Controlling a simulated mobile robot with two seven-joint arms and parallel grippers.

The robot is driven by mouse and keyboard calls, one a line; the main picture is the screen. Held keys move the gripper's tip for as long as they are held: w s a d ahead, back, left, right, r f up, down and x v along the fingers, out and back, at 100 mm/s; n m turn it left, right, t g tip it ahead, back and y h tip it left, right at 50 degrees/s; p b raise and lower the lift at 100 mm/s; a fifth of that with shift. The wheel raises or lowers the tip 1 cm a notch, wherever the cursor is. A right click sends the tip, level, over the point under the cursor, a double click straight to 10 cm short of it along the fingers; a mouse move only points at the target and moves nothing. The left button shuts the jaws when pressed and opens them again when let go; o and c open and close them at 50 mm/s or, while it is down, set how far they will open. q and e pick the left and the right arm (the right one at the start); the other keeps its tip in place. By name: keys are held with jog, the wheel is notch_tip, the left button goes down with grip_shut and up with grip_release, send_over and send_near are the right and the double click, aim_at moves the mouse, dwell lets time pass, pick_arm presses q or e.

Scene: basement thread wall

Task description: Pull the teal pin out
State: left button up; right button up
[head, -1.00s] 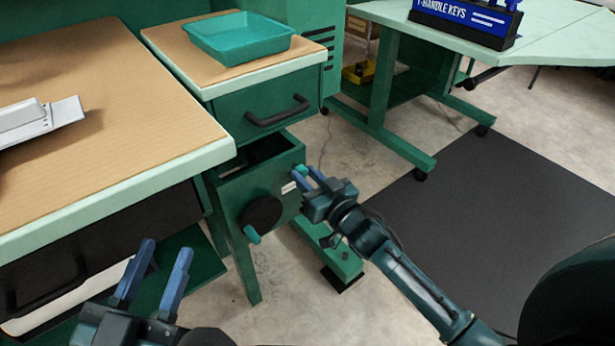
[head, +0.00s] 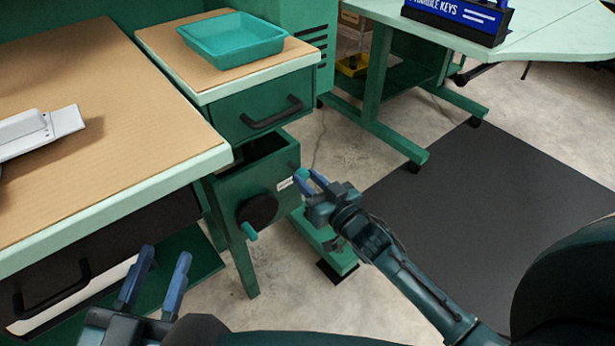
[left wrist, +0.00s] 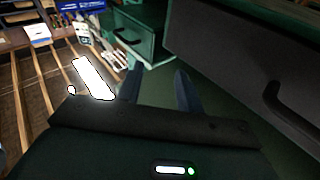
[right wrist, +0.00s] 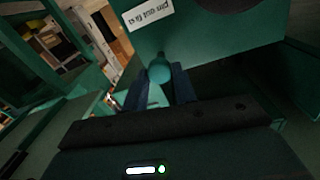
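In the right wrist view the knob (right wrist: 159,72) sits between the fingertips, under a white label (right wrist: 148,12). How deep the pin sits in the box is hidden. My left gripper (head: 165,270) is open and empty at the lower left, in front of the dark drawer; its fingers also show apart in the left wrist view (left wrist: 157,85).
A dark round wheel with a teal handle (head: 250,231) is on the box front, left of the pin. Above are a drawer with a black handle (head: 272,112) and a teal tray (head: 232,38). Open floor and a dark mat (head: 490,200) lie to the right.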

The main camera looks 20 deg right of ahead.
jog(key=o, duration=0.5)
jog(key=shift+s, duration=0.1)
jog(key=shift+c, duration=0.2)
pick_arm(q)
jog(key=shift+r, duration=0.3)
pick_arm(e)
jog(key=shift+s+d, duration=0.15)
jog(key=shift+s, duration=0.1)
pick_arm(q)
jog(key=p, duration=0.4)
jog(key=shift+s+a+f+m+y, duration=0.2)
jog(key=shift+a+m+y, duration=0.1)
jog(key=shift+a+m, duration=0.1)
pick_arm(e)
jog(key=v, duration=1.2)
jog(key=shift+s, duration=0.3)
pick_arm(q)
jog(key=shift+d, duration=0.1)
pick_arm(e)
jog(key=shift+d, duration=0.1)
